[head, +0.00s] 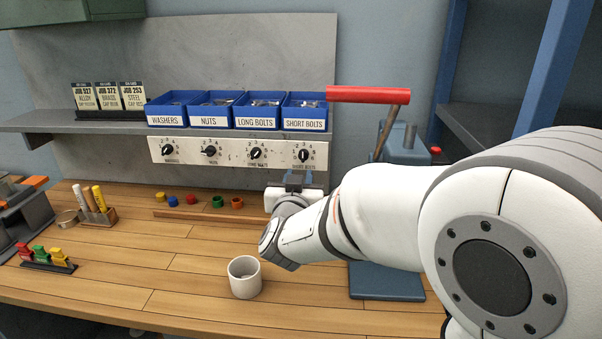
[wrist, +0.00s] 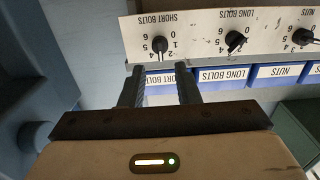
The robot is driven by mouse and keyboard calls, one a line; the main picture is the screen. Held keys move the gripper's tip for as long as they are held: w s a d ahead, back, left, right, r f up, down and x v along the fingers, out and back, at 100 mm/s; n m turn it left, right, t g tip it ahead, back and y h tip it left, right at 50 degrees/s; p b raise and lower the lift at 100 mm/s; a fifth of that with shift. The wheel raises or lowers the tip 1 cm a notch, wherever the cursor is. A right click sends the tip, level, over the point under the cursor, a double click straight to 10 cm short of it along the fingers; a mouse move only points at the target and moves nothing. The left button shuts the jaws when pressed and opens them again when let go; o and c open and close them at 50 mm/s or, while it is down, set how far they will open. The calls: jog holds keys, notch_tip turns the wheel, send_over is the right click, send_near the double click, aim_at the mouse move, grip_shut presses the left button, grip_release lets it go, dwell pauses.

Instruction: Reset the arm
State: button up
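My arm reaches in from the right in the head view. My gripper (head: 299,178) is just below the short bolts dial (head: 304,155), in front of the white dial panel (head: 232,153). In the wrist view, which shows the panel upside down, the two dark fingers of my gripper (wrist: 161,75) stand apart with nothing between them. The short bolts dial (wrist: 160,45) lies beyond the fingertips, apart from them. The long bolts dial (wrist: 235,40) is to the right of it.
Blue bins (head: 208,121) of hardware sit on the shelf above the panel. A red-handled press (head: 368,96) stands close on the right. A white cup (head: 244,277) is on the wooden bench (head: 150,260) below my arm. Colored caps (head: 192,199) lie behind it.

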jog(key=shift+s+d, duration=0.1)
dwell(0.3)
jog(key=s+d+f+g, duration=0.3)
jog(key=s+d+g, duration=0.2)
jog(key=s, duration=0.3)
jog(key=s+d+f+g, duration=0.4)
jog(key=s+d+g, duration=0.1)
jog(key=s+d, duration=0.3)
jog(key=s+d+f+g, duration=0.4)
jog(key=s+d+g, duration=0.1)
jog(key=s, duration=0.5)
jog(key=shift+s+d+y, duration=0.25)
jog(key=shift+d+y, duration=0.05)
jog(key=shift+d, duration=0.5)
jog(key=shift+a, duration=0.1)
